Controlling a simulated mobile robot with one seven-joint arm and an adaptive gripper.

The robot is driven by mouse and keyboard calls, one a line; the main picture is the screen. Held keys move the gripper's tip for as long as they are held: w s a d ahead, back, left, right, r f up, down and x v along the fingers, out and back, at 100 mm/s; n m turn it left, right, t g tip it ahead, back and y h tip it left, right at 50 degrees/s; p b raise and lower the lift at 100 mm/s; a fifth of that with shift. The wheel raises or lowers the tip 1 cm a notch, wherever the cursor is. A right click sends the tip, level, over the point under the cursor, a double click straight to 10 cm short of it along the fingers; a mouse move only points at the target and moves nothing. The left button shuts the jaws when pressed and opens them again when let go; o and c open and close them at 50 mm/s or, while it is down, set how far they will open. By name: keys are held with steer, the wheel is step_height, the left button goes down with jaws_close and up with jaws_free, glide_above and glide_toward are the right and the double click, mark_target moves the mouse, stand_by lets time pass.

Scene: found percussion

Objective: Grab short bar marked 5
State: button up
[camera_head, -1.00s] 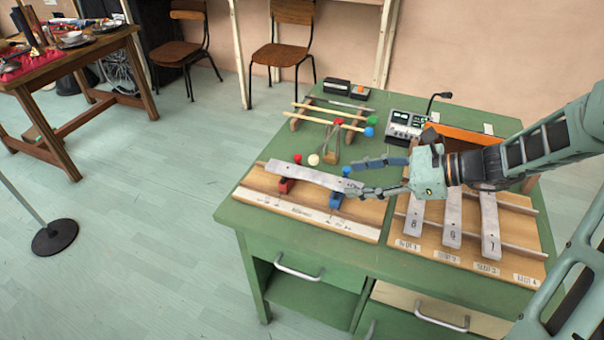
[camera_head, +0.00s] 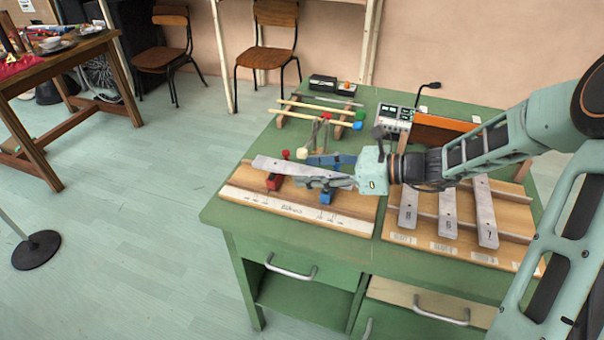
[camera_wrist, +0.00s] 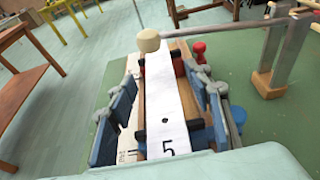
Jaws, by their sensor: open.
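The bar marked 5 (camera_wrist: 166,98) is a pale grey metal bar with a dark hole above its number. In the head view the bar (camera_head: 280,166) lies across a red support (camera_head: 274,182) and a blue support (camera_head: 327,196) on a wooden board (camera_head: 243,184). My gripper (camera_head: 322,171) is open at the bar's right end, with its fingers on either side. In the wrist view my gripper (camera_wrist: 164,108) has blue-grey fingers left and right of the bar, with gaps. The fingers and palm hide part of the bar's near end in the head view.
Bars marked 8 (camera_head: 408,208), 6 (camera_head: 447,215) and 7 (camera_head: 486,222) lie on a slotted rack at right. Mallets with a cream head (camera_head: 302,154) and coloured heads lie behind. A mixer (camera_head: 393,121) stands at the back of the green bench (camera_head: 225,213).

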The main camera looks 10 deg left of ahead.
steer(key=x, duration=0.2)
steer(key=shift+a+f, duration=0.1)
steer(key=shift+a, duration=0.15)
steer(key=shift+c, duration=0.4)
jaws_close()
